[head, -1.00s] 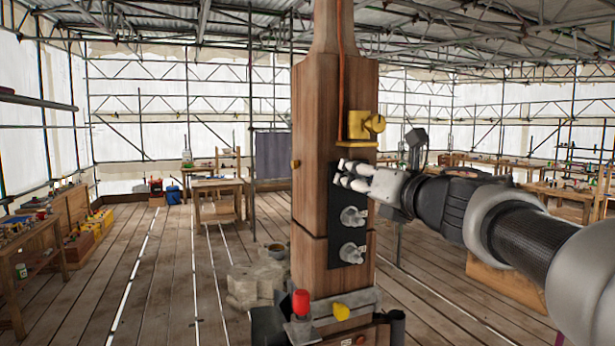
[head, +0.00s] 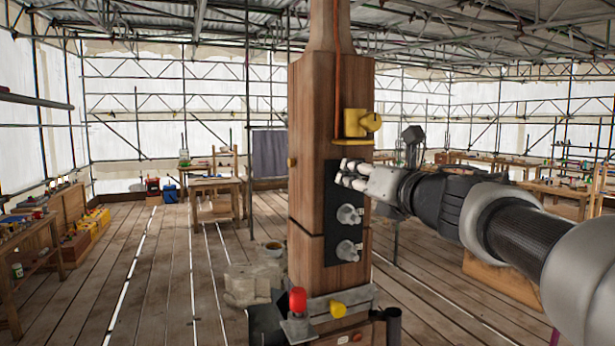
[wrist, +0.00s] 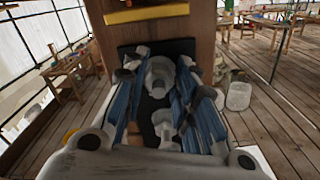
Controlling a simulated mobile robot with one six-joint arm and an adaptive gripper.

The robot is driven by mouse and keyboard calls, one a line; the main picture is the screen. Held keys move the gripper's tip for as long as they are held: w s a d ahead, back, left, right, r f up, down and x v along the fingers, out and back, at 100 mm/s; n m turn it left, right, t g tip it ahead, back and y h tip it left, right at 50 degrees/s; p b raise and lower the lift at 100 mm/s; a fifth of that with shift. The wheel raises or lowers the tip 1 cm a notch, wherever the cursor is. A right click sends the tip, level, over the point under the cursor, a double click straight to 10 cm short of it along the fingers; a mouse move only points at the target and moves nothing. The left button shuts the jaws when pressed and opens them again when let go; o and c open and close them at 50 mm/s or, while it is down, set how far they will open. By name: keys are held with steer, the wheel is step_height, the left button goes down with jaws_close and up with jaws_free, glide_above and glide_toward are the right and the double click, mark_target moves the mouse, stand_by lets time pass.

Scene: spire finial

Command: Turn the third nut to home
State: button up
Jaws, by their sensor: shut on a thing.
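A black plate (head: 331,205) is fixed upright on the front of the wooden post (head: 306,190). Two grey winged nuts show on it in the head view, a middle one (head: 348,215) and a lower one (head: 347,250). My gripper (head: 347,172) is at the top of the plate, above these two, reaching in from the right. It is shut on a top nut, which its fingers hide in the head view. In the wrist view a grey nut (wrist: 160,74) shows between the blue-sided fingers, with another grey part (wrist: 164,124) lower down. The nut's exact angle is unclear.
A yellow bracket with a knob (head: 360,123) sits on the post just above my gripper. A red-topped part (head: 298,301) and a yellow part (head: 338,309) are at the post's base. Workbenches (head: 213,190) stand away from the post, with open plank floor between.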

steer(key=shift+m, duration=0.3)
steer(key=m+p, duration=0.2)
steer(key=m, duration=0.1)
steer(key=shift+d+r, duration=0.1)
steer(key=m+p, duration=0.2)
steer(key=m, duration=0.2)
steer(key=shift+p, duration=0.35)
steer(key=m+p, duration=0.3)
steer(key=m, duration=0.3)
steer(key=m+p, duration=0.4)
steer(key=m, duration=0.3)
steer(key=f+m+p, duration=0.1)
steer(key=m+p, duration=0.3)
steer(key=m, duration=0.2)
steer(key=shift+m, duration=0.3)
steer(key=shift+p, duration=0.3)
